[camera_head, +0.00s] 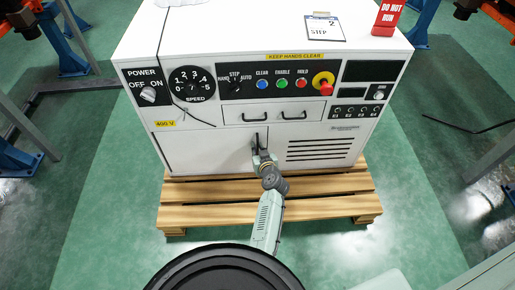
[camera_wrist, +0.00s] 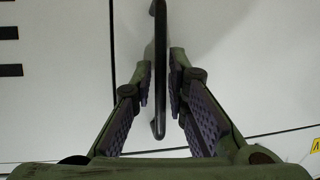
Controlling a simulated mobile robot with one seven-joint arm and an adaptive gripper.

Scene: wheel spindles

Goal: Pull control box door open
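The control box (camera_head: 190,115) is a white cabinet with switches and buttons on its front. Its lower left door (camera_head: 205,152) is a plain white panel that looks closed against the front. A dark upright door handle (camera_head: 257,140) sits at the door's right edge, and my gripper (camera_head: 261,155) is at it, partly hiding it. In the wrist view the handle (camera_wrist: 159,70) runs between the two finger pads of my gripper (camera_wrist: 160,80).
A vent grille (camera_head: 320,149) lies to the right. The box stands on a wooden pallet (camera_head: 325,207) that sticks out in front. The green floor (camera_head: 110,215) is free to the left.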

